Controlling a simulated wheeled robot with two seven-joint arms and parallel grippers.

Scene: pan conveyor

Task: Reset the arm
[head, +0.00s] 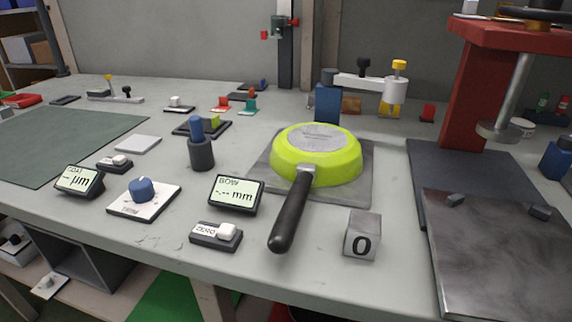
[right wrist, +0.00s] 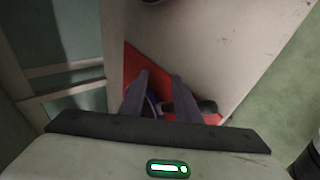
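My right gripper (right wrist: 159,76) shows in the right wrist view, with its two dark fingers apart. I see nothing held between them. Beyond the fingers lies a red surface (right wrist: 133,62) with a dark, partly hidden object on it. Neither of my grippers shows in the head view. There, a lime-green pan (head: 345,168) lies upside down on a grey plate (head: 361,196), its black handle (head: 291,215) pointing toward the front edge. A stand with a white horizontal arm (head: 358,82) and a yellow knob rises behind the pan.
Two displays (head: 236,195) (head: 79,180), a blue-knobbed block (head: 141,190), a grey "0" cube (head: 362,236) and a button box (head: 216,236) stand near the front edge. A red press (head: 473,90) with dark plates is at right. A green mat (head: 60,140) lies at left.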

